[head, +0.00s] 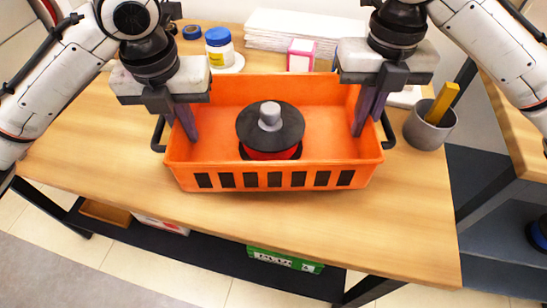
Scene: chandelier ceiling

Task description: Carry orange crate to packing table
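The orange crate (273,179) sits on a wooden table (240,222) in the head view, with dark handles at its left and right ends. A black and red spool-like object with a grey knob (270,130) is inside it. My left gripper (186,135) is at the crate's left end, its fingers reaching down at the end wall beside the left handle. My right gripper (362,128) is at the right end in the same way, beside the right handle. The fingers overlap in this view, so their gap and any grip on the walls cannot be told.
Behind the crate stand a white jar with a blue lid (219,46), a roll of tape (192,32), a pink and white box (301,55) and a stack of paper (300,30). A grey cup (428,126) stands close to the right handle. The front of the table is clear. Another wooden surface (518,125) is at the right.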

